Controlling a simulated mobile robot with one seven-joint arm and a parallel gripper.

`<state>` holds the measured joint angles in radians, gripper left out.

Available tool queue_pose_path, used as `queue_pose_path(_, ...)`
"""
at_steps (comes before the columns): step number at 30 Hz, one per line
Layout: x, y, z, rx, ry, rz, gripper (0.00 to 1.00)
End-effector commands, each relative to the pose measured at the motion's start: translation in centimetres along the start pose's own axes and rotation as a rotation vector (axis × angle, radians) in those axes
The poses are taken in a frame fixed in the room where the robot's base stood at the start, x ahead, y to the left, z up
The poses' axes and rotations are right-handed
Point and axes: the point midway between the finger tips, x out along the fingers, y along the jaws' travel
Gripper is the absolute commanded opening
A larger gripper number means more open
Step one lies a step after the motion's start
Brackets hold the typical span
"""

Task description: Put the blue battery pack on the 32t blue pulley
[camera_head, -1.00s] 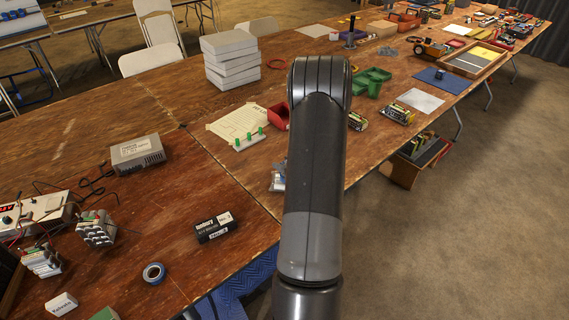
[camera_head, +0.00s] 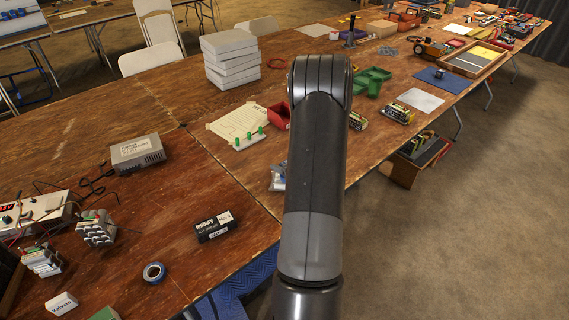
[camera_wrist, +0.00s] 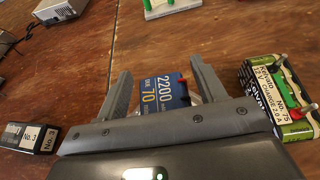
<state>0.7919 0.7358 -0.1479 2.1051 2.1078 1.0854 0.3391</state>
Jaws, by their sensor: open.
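The blue battery pack (camera_wrist: 164,93), with a yellow and white "2200" and "70" label, shows between my gripper's fingers in the wrist view. My gripper (camera_wrist: 161,68) is open, one finger on each side of the pack. I cannot tell whether the right finger touches it; the pack's near end is hidden by the gripper body. In the head view my arm hides the gripper, and a small blue-grey thing (camera_head: 278,178) shows partly beside the arm. A blue ring (camera_head: 154,272), possibly the 32t blue pulley, lies flat near the table's front edge at lower left.
A green-celled battery pack (camera_wrist: 275,98) stands close right of my gripper. A black box (camera_wrist: 30,137) lies to its left. A white strip with green pegs (camera_head: 249,139) and a red bin (camera_head: 279,115) stand behind. Bare table lies around the black box (camera_head: 214,226).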

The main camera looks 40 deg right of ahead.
Motion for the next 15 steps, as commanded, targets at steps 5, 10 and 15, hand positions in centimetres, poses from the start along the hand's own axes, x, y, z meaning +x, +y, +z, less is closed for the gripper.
queue_pose_path(5, -3.5, -0.1, 0.0, 0.002, 0.000, -0.005, 0.63)
queue_pose_path(10, -7.2, -0.1, 0.0, 0.001, 0.000, -0.005, 0.63)
queue_pose_path(15, -10.1, -0.1, 0.0, 0.001, 0.000, -0.003, 0.63)
